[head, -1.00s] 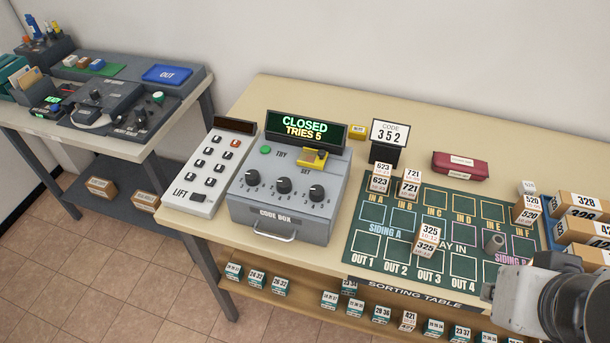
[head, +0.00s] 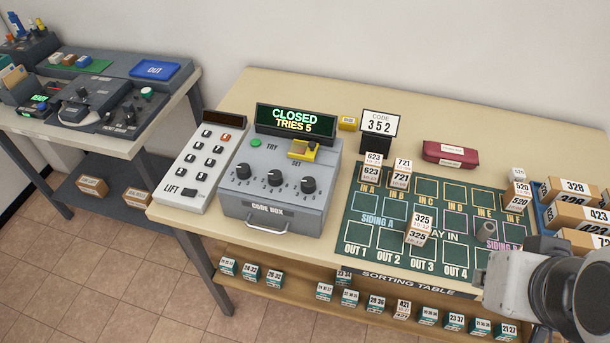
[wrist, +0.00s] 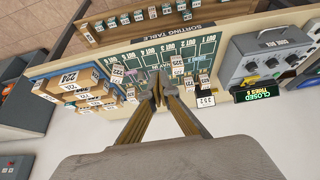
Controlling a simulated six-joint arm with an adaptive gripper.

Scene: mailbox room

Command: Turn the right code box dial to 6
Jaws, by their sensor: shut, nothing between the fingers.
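The grey code box (head: 285,208) stands on the table, with three black dials on its sloped face. Its right dial (head: 308,185) is at the right of the row; the number it points to is too small to read. The box's display (head: 295,121) reads CLOSED, TRIES 5. The code box (wrist: 262,58) also shows at the right of the wrist view. My gripper (wrist: 158,92) is shut and empty above the sorting mat, well away from the box. In the head view my wrist is at the lower right and the fingers cannot be made out.
A code card (head: 379,125) reading 352 stands behind the mat. Small numbered boxes, such as 325 (head: 419,228), stand on the green sorting mat (head: 375,262). A lift keypad (head: 200,165) is left of the code box. A maroon case (head: 450,153) lies at the back.

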